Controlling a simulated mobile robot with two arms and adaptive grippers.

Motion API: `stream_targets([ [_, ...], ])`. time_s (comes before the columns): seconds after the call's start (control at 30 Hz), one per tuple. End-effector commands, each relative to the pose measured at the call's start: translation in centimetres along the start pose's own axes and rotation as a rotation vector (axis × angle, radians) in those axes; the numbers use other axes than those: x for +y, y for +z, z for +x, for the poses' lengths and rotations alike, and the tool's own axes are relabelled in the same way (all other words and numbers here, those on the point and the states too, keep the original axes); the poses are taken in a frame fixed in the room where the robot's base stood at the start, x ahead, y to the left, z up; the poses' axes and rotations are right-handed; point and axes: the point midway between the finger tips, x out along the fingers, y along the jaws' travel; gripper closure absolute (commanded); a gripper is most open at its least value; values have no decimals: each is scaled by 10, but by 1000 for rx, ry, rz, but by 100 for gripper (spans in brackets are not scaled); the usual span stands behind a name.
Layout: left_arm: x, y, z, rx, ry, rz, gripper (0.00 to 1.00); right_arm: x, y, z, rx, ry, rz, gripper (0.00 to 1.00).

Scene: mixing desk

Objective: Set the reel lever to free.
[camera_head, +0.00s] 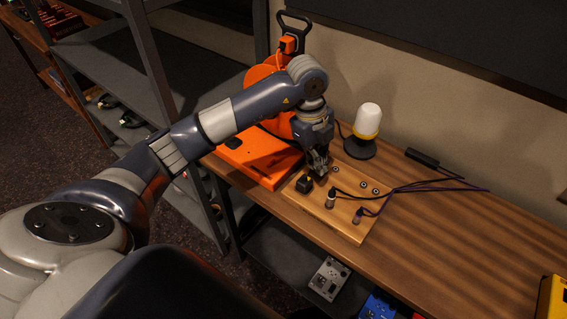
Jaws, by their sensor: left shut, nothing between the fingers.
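An orange cable reel stands at the back of the wooden desk. Its round orange drum (262,76) and black top handle (294,22) show behind my left arm, which hides part of it. An orange base (262,160) lies in front of the drum. I cannot make out the reel lever for certain. My left gripper (319,172) points down, shut and empty, over the back left part of a light wooden board, right of the orange base. It is close to a small black block (304,184) on the board; I cannot tell whether they touch. My right gripper is out of view.
The wooden board (345,230) carries several jacks and two plugged cables, which trail right across the desk (450,228). A lamp with a white and yellow top (368,121) stands behind it. A yellow case (553,298) is at the lower right. Grey shelving (105,60) stands left.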

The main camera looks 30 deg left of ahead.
Motion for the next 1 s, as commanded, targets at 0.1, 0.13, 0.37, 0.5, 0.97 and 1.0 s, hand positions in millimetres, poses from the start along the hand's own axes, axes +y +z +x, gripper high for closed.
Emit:
stream_targets([
  [0.1, 10, 41, -18, -142, 60, -105, 100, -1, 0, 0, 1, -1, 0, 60],
  [0.13, 13, 48, -22, -170, 73, -129, 100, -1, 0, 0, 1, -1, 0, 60],
  [0.37, 24, 77, -38, -280, 119, -224, 100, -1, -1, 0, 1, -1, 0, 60],
  [0.5, 25, 78, -39, -285, 121, -229, 100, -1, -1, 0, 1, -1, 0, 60],
  [0.97, 30, 85, -12, -281, 126, -227, 100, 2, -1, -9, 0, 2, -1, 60],
  [1.0, 32, 86, -5, -280, 127, -227, 100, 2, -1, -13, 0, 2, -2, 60],
])
